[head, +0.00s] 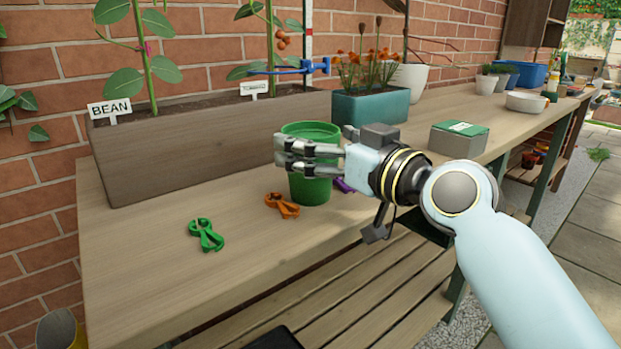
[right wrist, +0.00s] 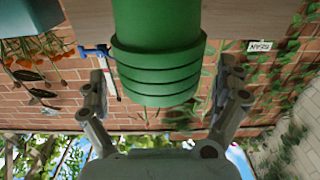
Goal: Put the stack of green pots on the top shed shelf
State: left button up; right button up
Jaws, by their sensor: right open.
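The stack of green pots (head: 310,188) stands upright on the wooden bench, in front of the planter. In the right wrist view the stack (right wrist: 158,62) shows several nested rims and hangs upside down in the picture. My right gripper (head: 284,152) is at the upper part of the stack. Its fingers are spread, one on each side of the pots, with gaps visible in the right wrist view (right wrist: 166,76). My left gripper is out of view. A dark wooden shelf unit (head: 533,25) shows at the top right; I cannot tell whether it is the shed shelf.
A green clip (head: 206,235) and an orange clip (head: 283,205) lie near the pots. A purple item (head: 343,185) is partly hidden. The wooden planter (head: 200,150), teal flower box (head: 370,107) and grey-green box (head: 458,139) stand around. The bench's front left is clear.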

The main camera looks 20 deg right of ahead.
jog(key=shift+x, duration=1.2)
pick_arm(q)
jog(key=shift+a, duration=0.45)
pick_arm(e)
jog(key=c, duration=1.3)
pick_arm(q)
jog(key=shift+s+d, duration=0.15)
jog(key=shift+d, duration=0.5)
pick_arm(e)
jog(key=shift+c, duration=1.3)
